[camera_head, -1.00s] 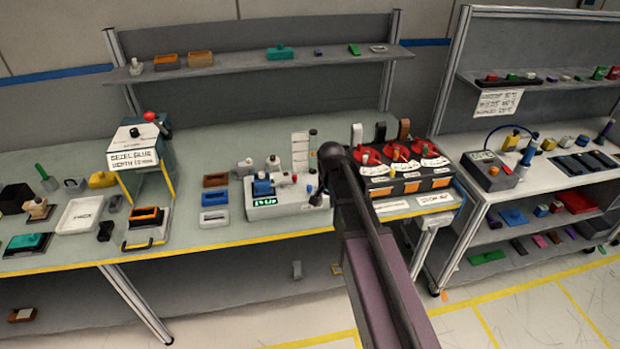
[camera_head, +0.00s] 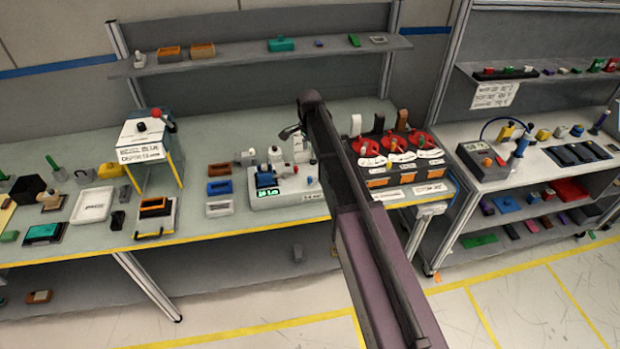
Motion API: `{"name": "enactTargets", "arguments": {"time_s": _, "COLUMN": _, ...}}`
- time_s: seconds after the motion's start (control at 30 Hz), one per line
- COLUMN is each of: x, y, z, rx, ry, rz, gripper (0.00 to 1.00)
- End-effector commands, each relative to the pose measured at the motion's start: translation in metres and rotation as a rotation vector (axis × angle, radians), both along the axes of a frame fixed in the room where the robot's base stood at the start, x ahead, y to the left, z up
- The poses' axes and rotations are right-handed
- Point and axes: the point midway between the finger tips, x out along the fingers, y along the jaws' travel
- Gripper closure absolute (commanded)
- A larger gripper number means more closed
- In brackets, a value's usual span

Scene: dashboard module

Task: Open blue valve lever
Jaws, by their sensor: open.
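My gripper (camera_head: 291,132) is small and dark in the head view, at the end of my arm above the middle of the bench. It is open and appears empty, over the back of a white module with a green display (camera_head: 268,192). A blue part (camera_head: 264,170) sits on that module, just below and left of my gripper. A blue upright lever-like handle (camera_head: 522,145) stands beside a grey box on the right-hand bench. I cannot tell for sure which of these is the blue valve lever. My arm hides the area right of the module.
A panel with red round parts (camera_head: 421,139) and orange labels stands right of my arm. A dispenser-like stand (camera_head: 142,137), blue tray (camera_head: 220,187) and white tray (camera_head: 93,204) are to the left. A shelf (camera_head: 240,57) runs above the bench.

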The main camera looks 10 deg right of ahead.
Motion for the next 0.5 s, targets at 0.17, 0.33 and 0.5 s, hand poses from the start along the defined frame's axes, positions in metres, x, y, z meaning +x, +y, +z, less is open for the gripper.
{"name": "enactTargets", "arguments": {"time_s": 0.17, "x": 0.000, "y": 0.000, "z": -0.002, "rx": 0.000, "ry": 0.000, "rz": 0.001, "gripper": 0.39}}
{"name": "enactTargets", "arguments": {"time_s": 0.33, "x": 0.000, "y": 0.000, "z": -0.009, "rx": 0.000, "ry": 0.000, "rz": 0.001, "gripper": 0.39}}
{"name": "enactTargets", "arguments": {"time_s": 0.5, "x": 0.000, "y": -0.001, "z": -0.019, "rx": 0.000, "ry": 0.000, "rz": 0.000, "gripper": 0.39}}
